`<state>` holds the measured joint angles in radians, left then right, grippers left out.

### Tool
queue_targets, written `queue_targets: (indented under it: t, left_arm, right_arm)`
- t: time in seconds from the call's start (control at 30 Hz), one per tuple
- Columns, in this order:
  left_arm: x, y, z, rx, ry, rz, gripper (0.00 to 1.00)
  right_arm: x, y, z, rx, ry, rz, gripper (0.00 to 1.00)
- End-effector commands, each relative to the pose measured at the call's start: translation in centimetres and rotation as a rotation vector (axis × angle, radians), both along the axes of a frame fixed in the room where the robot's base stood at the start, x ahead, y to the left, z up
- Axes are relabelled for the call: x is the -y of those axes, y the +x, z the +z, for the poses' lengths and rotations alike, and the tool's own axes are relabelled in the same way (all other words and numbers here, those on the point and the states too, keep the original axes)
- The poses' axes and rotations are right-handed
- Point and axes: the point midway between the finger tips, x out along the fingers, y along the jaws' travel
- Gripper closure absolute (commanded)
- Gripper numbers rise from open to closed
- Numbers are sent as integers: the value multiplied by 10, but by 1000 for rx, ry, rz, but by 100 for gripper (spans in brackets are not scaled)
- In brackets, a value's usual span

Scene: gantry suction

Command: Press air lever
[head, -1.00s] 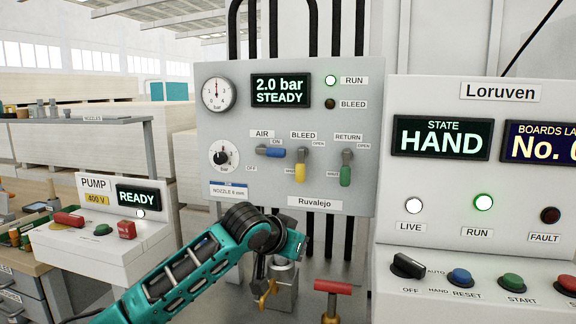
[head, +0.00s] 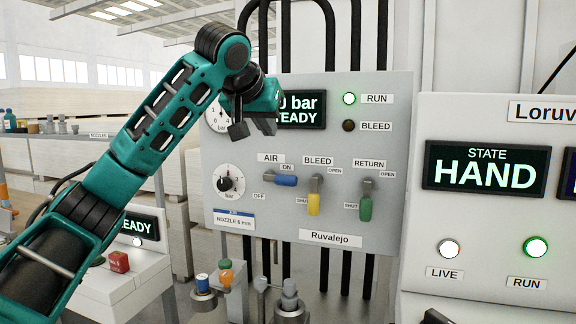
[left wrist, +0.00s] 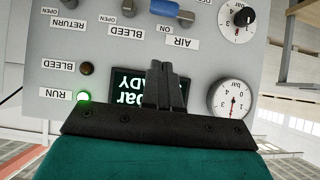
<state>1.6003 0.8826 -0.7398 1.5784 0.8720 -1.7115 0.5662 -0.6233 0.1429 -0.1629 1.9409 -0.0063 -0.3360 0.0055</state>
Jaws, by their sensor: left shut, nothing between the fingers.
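The air lever (head: 286,180) has a blue handle. It lies level, pointing right from its pivot, just under the ON label, on the grey Ruvalejo panel (head: 385,232). Its blue handle also shows at the top edge of the left wrist view (left wrist: 165,8). My left gripper (head: 251,128) is shut and empty. It is above and a little left of the air lever, in front of the panel's display (head: 305,110), and covers part of it. In the left wrist view the shut fingers (left wrist: 165,68) overlap the display. My right gripper is out of view.
A yellow bleed lever (head: 314,203) and a green return lever (head: 366,207) hang down to the right of the air lever. A round knob (head: 229,183) is to its left. A pressure gauge (left wrist: 231,98) is beside the display. Fittings (head: 290,300) stand below the panel.

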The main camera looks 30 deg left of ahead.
Motion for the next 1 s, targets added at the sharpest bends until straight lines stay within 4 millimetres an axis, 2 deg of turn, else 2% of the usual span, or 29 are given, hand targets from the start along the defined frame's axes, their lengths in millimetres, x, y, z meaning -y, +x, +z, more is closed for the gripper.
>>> queue_targets:
  t: [0.3,0.47,0.9,1.0]
  left_arm:
    - [0,1,-1,0,1,-1,100]
    - [-2,12,-9,-2,0,-1,100]
    - [-20,82,-61,-3,1,0,100]
    - [-21,82,-79,-2,3,-2,100]
  right_arm:
    - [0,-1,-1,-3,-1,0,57]
    - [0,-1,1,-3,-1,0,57]
    - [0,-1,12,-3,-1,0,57]
    - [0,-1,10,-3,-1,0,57]
